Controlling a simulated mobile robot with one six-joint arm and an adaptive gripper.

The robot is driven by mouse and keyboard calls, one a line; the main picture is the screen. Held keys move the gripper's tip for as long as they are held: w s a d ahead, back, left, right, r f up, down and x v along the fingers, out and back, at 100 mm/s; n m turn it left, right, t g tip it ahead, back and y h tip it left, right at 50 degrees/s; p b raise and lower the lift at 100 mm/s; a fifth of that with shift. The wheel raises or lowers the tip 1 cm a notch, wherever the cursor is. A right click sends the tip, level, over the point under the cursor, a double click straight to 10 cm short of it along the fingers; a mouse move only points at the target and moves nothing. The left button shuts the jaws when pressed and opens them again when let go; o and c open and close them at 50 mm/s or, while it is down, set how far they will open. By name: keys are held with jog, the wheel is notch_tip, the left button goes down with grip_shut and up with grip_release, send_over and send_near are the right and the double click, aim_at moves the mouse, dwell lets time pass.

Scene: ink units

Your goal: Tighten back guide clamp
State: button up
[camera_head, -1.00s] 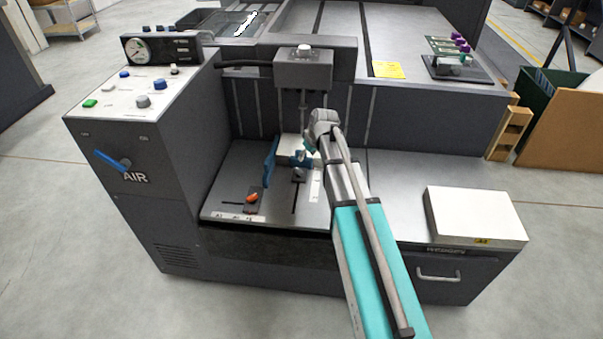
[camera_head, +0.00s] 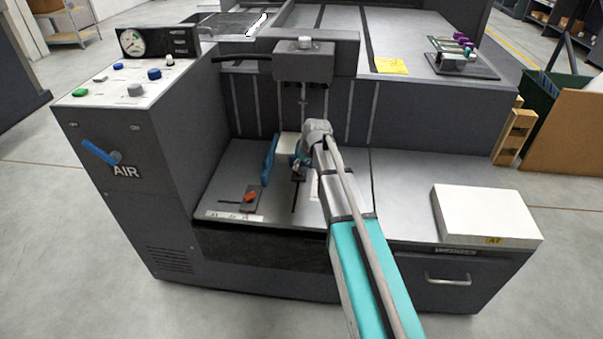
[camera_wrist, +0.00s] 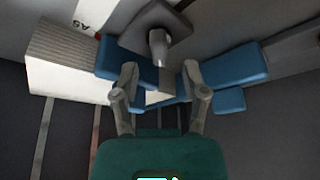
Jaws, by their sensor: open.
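In the wrist view, the likely back guide clamp is a grey knob with a short lever (camera_wrist: 158,45) on a dark plate (camera_wrist: 138,22). Blue guide pieces (camera_wrist: 235,68) lie on both sides of it. My gripper (camera_wrist: 161,72) is open, with one finger on each side of the lever's lower end. I cannot tell whether they touch it. In the head view, my gripper (camera_head: 302,160) is low over the machine bed, under the drilling head (camera_head: 303,64). My arm and gripper hide most of the back guide and its clamp there.
A blue side guide (camera_head: 268,160) stands left of my gripper, with an orange-handled clamp (camera_head: 250,197) in front. A white stack (camera_head: 286,144) lies behind the gripper. The control cabinet (camera_head: 125,150) bounds the left; a white block (camera_head: 486,213) sits on the right shelf.

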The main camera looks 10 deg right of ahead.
aim_at(300, 169)
jog(key=shift+b+x, duration=1.1)
jog(key=shift+x, duration=0.4)
